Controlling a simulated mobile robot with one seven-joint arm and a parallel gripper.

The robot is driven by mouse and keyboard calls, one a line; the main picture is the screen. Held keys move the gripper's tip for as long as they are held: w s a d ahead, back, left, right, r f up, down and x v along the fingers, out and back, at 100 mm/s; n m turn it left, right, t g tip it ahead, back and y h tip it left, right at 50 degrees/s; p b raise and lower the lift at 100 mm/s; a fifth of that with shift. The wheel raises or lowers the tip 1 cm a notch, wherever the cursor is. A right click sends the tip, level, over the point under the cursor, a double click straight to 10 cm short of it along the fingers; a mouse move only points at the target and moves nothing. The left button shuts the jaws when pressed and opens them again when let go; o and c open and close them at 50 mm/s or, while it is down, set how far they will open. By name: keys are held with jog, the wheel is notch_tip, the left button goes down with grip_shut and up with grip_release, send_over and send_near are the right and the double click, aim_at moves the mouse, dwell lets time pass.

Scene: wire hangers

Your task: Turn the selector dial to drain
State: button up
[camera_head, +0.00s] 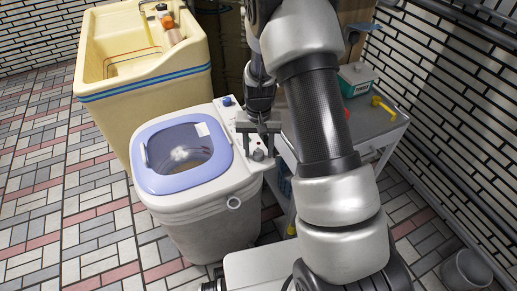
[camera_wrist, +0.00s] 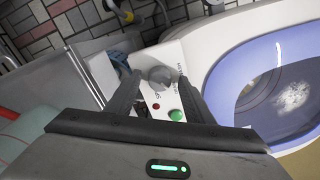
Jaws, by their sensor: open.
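The washing machine (camera_head: 200,220) has a purple-rimmed lid with a clear window. Its white control panel (camera_head: 241,124) runs along the right side of the top. A grey selector dial (camera_wrist: 160,76) shows in the wrist view, with lettering beside it too small to read. A dark grey knob (camera_head: 258,155) shows at the panel's near end in the head view. My gripper (camera_head: 264,143) is over the panel, pointing down. In the wrist view, my gripper (camera_wrist: 158,84) is open, its fingers on either side of the dial. I cannot tell whether they touch it.
A red button (camera_wrist: 156,106) and a green button (camera_wrist: 176,115) sit near the dial. A blue knob (camera_head: 227,101) is at the panel's far end. A yellow tub (camera_head: 150,85) stands behind the washer. A grey cart (camera_head: 375,125) holding small items stands close on the right.

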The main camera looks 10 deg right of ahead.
aim_at(258, 152)
notch_tip(258, 152, up, 17)
jog(key=p, duration=0.3)
jog(key=shift+r+p, duration=0.2)
jog(key=shift+p, duration=0.2)
jog(key=s+r+n+t, duration=0.1)
jog(key=s+r, duration=0.4)
jog(key=r, duration=0.2)
jog(key=s+r+t, duration=0.2)
jog(key=s+r, duration=0.2)
jog(key=r, duration=0.3)
jog(key=s+r+n+t, duration=0.1)
jog(key=s+r, duration=0.1)
jog(key=s, duration=0.5)
jog(key=s+r+n+t, duration=0.1)
jog(key=s+r+t, duration=0.15)
jog(key=s, duration=0.45)
notch_tip(258, 152, up, 18)
jog(key=p, duration=1.7)
jog(key=shift+s+g+p, duration=0.15)
jog(key=shift+g+p, duration=0.2)
jog(key=shift+g, duration=0.1)
